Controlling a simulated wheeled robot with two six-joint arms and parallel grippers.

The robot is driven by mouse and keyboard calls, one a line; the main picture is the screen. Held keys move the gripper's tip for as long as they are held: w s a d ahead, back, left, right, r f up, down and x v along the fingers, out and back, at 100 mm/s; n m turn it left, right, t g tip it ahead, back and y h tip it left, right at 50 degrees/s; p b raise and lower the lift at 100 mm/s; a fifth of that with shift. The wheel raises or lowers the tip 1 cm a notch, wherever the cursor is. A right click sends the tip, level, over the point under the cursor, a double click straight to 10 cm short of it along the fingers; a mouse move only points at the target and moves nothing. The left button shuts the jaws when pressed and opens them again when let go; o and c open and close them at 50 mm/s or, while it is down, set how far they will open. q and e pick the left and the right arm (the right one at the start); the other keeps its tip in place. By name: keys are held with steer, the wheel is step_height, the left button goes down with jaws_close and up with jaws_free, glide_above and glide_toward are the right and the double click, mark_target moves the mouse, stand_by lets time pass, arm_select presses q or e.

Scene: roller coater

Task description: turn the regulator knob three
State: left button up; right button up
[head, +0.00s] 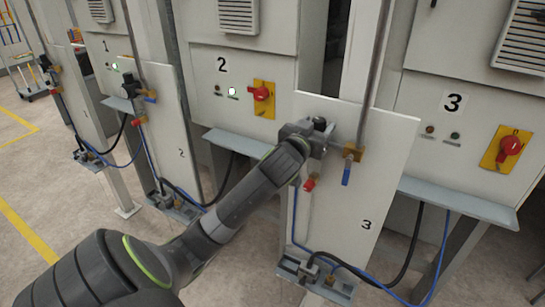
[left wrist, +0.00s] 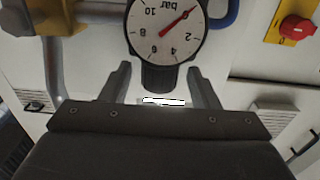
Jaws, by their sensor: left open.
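The regulator knob three (left wrist: 162,78) is a dark knob next to a round white pressure gauge (left wrist: 167,28) marked in bar. In the head view a dark knob top (head: 320,123) shows at the upper left of the panel marked 3 (head: 378,165). My left gripper (head: 308,138) is at the regulator there, partly hidden behind its own wrist. In the left wrist view the left gripper's fingers (left wrist: 160,84) are open, one on each side of the knob, with small visible gaps. My right gripper is in neither view.
A brass valve with a blue lever (head: 346,172) is right of my gripper, and a red-handled part (head: 309,184) is below. A red switch (head: 510,146) on yellow is on cabinet three. Hoses (head: 385,280) and a grey ledge (head: 460,203) are lower right.

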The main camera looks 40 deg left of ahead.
arm_select(q)
steer(key=h, duration=0.1)
steer(key=m+h, duration=0.1)
steer(key=shift+a+f+m+h+b, duration=0.1)
steer(key=shift+a+m+h+b, duration=0.1)
steer(key=shift+m+h+b, duration=0.15)
steer(key=s+d, duration=0.1)
steer(key=s, duration=1.6)
steer(key=shift+s+d, duration=0.2)
steer(key=shift+d, duration=0.05)
